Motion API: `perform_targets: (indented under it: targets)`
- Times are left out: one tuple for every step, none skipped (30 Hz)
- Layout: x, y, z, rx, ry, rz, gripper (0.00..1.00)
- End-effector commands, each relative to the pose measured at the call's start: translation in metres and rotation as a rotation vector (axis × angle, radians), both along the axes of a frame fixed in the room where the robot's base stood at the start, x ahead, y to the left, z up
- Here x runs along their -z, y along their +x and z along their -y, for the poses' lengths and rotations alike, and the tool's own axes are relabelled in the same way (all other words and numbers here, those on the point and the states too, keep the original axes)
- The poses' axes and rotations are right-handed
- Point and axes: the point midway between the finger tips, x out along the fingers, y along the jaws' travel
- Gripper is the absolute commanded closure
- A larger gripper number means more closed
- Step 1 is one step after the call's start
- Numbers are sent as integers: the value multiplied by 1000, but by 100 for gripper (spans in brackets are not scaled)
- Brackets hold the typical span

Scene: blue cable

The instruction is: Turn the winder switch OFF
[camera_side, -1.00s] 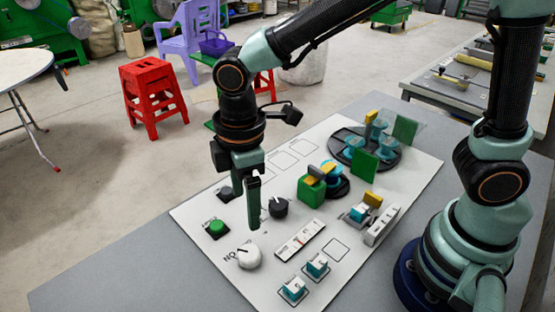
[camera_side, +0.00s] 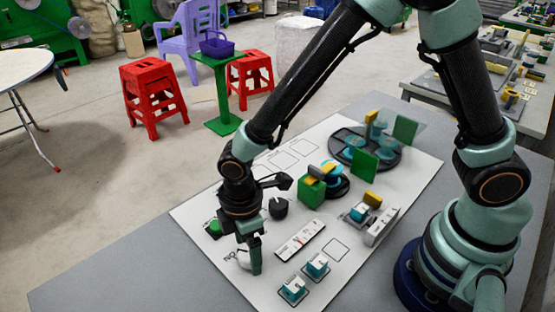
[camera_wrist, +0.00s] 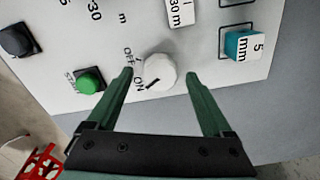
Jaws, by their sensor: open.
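The winder switch is a white round knob (camera_wrist: 160,72) with a dark pointer line, marked OFF and ON on the panel, in the wrist view. Its pointer line lies toward the ON label. My gripper (camera_wrist: 160,76) is open, with one green finger on each side of the knob. I cannot tell whether the fingers touch it. In the side view my gripper (camera_side: 249,262) is low over the panel's front left, and the white knob (camera_side: 243,259) is partly hidden behind a finger.
A green START button (camera_wrist: 90,81) and a black button (camera_wrist: 17,41) sit left of the knob in the wrist view. A teal block marked 5 mm (camera_wrist: 236,47) is at right. In the side view a black knob (camera_side: 278,207) stands behind my gripper.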

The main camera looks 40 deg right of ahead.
Motion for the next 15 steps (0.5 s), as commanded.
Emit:
perform_targets:
  targets:
    - [2,0,0,0,0,0,15]
    - [2,0,0,0,0,0,15]
    - [3,0,0,0,0,0,15]
    - [3,0,0,0,0,0,15]
    - [3,0,0,0,0,0,15]
    - [3,0,0,0,0,0,15]
    - [3,0,0,0,0,0,15]
    - [3,0,0,0,0,0,15]
    - [3,0,0,0,0,0,15]
    - [3,0,0,0,0,0,19]
    - [3,0,0,0,0,0,31]
    - [3,0,0,0,0,0,46]
    - [3,0,0,0,0,0,57]
    - [3,0,0,0,0,0,69]
    - [3,0,0,0,0,0,84]
